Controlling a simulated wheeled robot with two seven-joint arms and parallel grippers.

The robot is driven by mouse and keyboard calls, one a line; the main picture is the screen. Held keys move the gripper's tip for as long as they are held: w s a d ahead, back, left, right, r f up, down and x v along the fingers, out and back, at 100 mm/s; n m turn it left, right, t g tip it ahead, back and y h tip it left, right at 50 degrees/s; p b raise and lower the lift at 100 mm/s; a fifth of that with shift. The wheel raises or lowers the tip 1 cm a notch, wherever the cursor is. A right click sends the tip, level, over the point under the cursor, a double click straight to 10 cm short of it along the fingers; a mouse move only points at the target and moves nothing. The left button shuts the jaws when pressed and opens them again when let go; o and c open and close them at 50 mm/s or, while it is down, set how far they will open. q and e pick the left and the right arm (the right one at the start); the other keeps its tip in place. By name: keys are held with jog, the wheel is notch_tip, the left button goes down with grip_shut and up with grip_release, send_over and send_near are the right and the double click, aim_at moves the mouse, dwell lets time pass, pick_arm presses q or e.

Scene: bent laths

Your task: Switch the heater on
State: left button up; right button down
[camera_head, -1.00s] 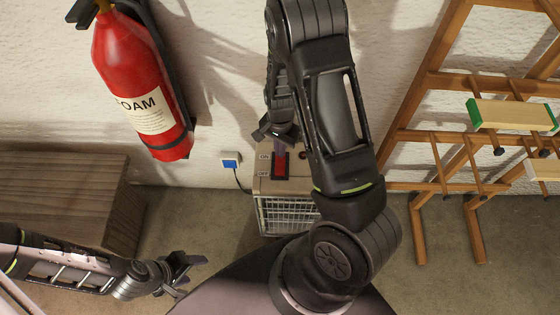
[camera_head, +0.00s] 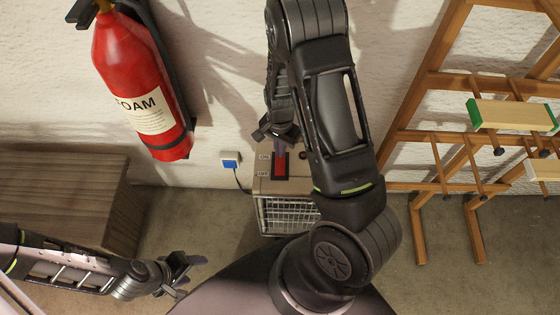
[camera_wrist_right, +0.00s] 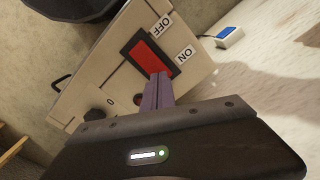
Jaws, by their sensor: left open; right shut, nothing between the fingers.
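The heater (camera_head: 270,185) is a beige box with a wire grille front, standing on the floor against the wall. Its top has a red rocker switch (camera_head: 280,168) in a dark frame, with ON and OFF labels. The switch (camera_wrist_right: 141,57) also shows in the right wrist view. My right gripper (camera_head: 279,147) is shut and empty, its purple fingertips (camera_wrist_right: 159,76) at the ON end of the switch. They seem to touch it, but I cannot tell how hard. My left gripper (camera_head: 188,266) is open and empty, low at the left, away from the heater.
A red fire extinguisher (camera_head: 135,85) hangs on the wall at the left. A wooden box (camera_head: 65,195) stands below it. A blue-and-white socket (camera_head: 230,160) with a cable is beside the heater. A wooden rack (camera_head: 440,80) stands at the right. A dark knob (camera_wrist_right: 94,114) shows on the heater top.

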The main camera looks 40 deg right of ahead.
jog(key=shift+f+b, duration=0.85)
jog(key=shift+f, duration=0.15)
dwell(0.8)
jog(key=shift+r, duration=0.1)
notch_tip(320, 180, up, 5)
jog(key=p, duration=0.4)
jog(key=shift+p, duration=0.3)
jog(key=shift+r+p, duration=0.9)
jog(key=shift+r, duration=0.05)
